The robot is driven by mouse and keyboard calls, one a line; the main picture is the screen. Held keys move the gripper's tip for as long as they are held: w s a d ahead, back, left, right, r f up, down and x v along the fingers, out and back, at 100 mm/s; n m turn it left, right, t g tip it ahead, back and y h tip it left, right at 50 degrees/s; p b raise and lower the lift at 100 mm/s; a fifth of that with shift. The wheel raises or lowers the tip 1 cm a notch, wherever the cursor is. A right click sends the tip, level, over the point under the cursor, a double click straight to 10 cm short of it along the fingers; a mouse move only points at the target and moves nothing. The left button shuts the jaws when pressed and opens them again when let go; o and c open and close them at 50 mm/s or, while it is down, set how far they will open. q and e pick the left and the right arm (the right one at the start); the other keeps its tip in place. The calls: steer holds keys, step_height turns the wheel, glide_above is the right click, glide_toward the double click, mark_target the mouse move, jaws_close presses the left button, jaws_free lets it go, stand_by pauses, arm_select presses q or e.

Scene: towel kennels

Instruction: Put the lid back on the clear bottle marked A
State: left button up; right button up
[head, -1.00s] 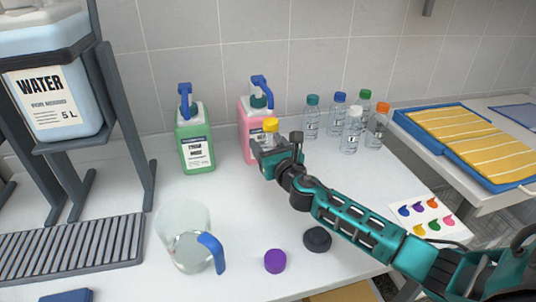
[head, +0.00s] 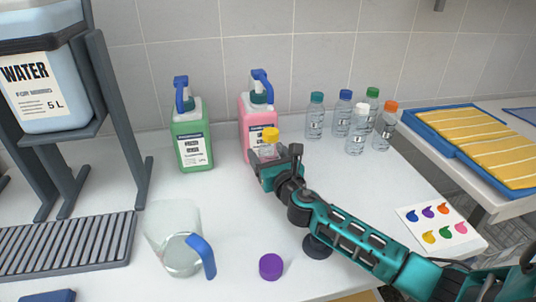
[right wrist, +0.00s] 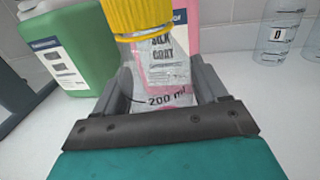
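My right gripper (head: 268,166) is shut on a small clear bottle (head: 267,151) with a yellow lid (head: 270,134) on top. In the right wrist view, the bottle (right wrist: 163,72) stands upright between the fingers with a "200 ml" mark; no letter is readable on it. A loose purple lid (head: 271,266) lies on the counter in front. Several clear bottles stand at the back right, with teal (head: 316,116), blue, green, white (head: 356,135) and orange lids; their letters are too small to read in the head view. My left gripper is not in view.
Green (head: 193,140) and pink (head: 254,112) pump jugs stand at the back. A clear pitcher (head: 172,232) with a blue handle is at front left, beside a grey grate (head: 68,252).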

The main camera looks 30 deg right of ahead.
steer(key=shift+o, duration=1.3)
steer(key=shift+r, duration=0.1)
steer(key=shift+s, duration=0.15)
steer(key=s, duration=0.6)
steer(key=s+a+p, duration=0.1)
steer(key=s, duration=0.3)
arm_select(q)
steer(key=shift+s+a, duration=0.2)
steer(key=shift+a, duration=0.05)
arm_select(e)
steer(key=shift+s, duration=0.85)
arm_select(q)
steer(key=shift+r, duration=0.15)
arm_select(e)
steer(key=shift+r, duration=0.1)
